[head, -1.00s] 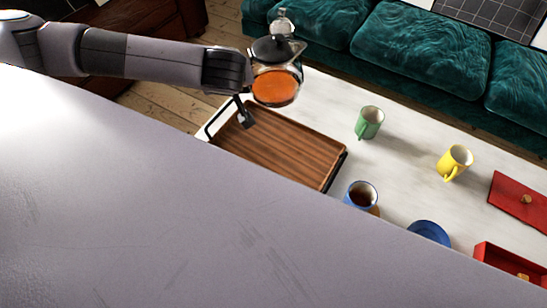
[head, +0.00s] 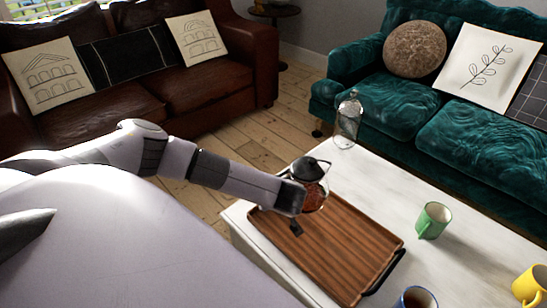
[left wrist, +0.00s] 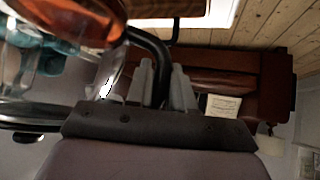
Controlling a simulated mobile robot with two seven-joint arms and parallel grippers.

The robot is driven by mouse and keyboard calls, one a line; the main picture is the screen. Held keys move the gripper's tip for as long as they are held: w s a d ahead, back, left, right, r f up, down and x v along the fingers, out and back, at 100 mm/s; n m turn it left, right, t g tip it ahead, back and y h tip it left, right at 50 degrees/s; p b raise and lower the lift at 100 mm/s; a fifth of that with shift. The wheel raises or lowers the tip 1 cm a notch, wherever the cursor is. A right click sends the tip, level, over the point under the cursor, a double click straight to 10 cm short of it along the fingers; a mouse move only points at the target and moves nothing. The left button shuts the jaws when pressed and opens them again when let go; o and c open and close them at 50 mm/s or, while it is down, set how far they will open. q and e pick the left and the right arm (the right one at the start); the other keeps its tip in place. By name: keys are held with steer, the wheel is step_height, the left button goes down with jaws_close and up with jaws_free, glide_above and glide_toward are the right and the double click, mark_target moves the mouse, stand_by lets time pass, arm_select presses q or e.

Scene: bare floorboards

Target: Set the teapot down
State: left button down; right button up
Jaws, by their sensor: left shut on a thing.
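The teapot (head: 315,197) is a round glass pot with a black lid and amber tea in it. It shows over the far end of the brown wooden tray (head: 340,250), partly hidden by my left arm; I cannot tell if its base touches the tray. My left gripper (left wrist: 164,85) is shut on the teapot's black handle in the left wrist view. There the glass and orange tea (left wrist: 75,20) fill the top left. In the head view its fingers are mostly hidden behind the wrist. My right gripper is in neither view.
The tray lies on a white table (head: 395,195). A clear glass bottle (head: 347,122) stands at the table's far corner. A green mug (head: 433,220), a yellow mug (head: 530,284) and a blue mug (head: 415,298) stand to the right. Most of the tray is bare.

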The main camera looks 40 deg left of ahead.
arm_select(q)
step_height(320, 180, down, 4)
steer(key=shift+w+r+b, duration=0.1)
steer(key=shift+r+b, duration=0.05)
steer(key=shift+b, duration=0.15)
steer(key=shift+f+b, duration=0.55)
steer(key=shift+f, duration=1.75)
steer(key=c, duration=1)
jaws_free()
